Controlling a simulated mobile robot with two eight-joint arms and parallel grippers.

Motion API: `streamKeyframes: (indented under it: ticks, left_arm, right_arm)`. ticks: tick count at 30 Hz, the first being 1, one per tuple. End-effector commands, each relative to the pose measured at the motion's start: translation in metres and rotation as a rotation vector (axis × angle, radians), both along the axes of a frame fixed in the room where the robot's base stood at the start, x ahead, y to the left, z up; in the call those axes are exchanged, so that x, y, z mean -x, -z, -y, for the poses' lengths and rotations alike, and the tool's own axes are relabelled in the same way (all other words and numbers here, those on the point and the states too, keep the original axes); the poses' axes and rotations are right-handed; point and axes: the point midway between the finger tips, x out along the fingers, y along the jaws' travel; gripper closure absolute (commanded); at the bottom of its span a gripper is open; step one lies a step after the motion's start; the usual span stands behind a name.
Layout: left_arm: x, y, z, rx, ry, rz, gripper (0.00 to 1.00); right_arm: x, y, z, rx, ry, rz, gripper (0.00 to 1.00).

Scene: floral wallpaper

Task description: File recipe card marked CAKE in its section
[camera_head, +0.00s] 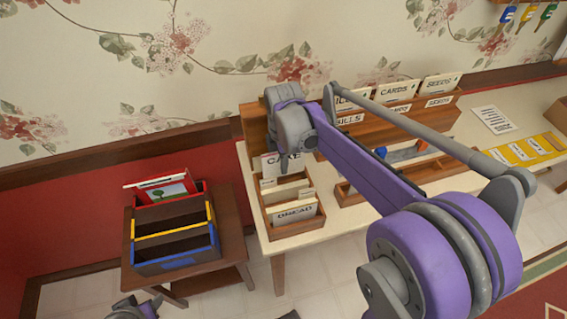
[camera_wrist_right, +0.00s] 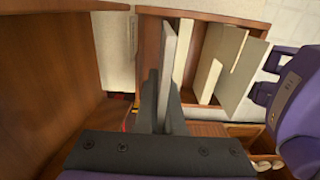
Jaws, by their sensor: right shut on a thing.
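A white card lettered CAKE (camera_head: 283,164) stands upright at the back end of a wooden recipe box (camera_head: 266,219), under my right wrist. My right gripper (camera_wrist_right: 163,100) is shut on the card, which shows as a pale slab (camera_wrist_right: 176,52) in the wrist view. The fingers hide its lower part, so I cannot tell whether it touches the box floor. The box has several pale cards or dividers; the front one reads BREAD (camera_head: 295,211). Part of my left arm's end (camera_head: 135,309) shows at the bottom left; its jaws are not clear.
A wooden sorter (camera_head: 405,113) with labelled cards stands behind right, near a low tray (camera_head: 350,194). A side table (camera_head: 232,240) at left holds a coloured rack (camera_head: 176,264). A yellow strip (camera_head: 524,150) lies on the white table's right.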

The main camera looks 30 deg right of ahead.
Motion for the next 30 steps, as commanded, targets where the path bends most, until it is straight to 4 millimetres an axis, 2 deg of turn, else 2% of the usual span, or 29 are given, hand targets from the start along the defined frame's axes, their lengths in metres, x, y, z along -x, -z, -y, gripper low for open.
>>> streamKeyframes:
  ticks: [8,30]
  left_arm:
    - [0.002,0.006,0.0,0.0,0.0,-0.003,0.5]
    - [0.008,0.037,0.0,0.0,0.0,-0.015,0.5]
  right_arm:
    - [0.0,0.009,0.0,0.0,0.0,-0.001,1.0]
    - [0.0,0.052,0.0,0.0,0.0,-0.001,1.0]
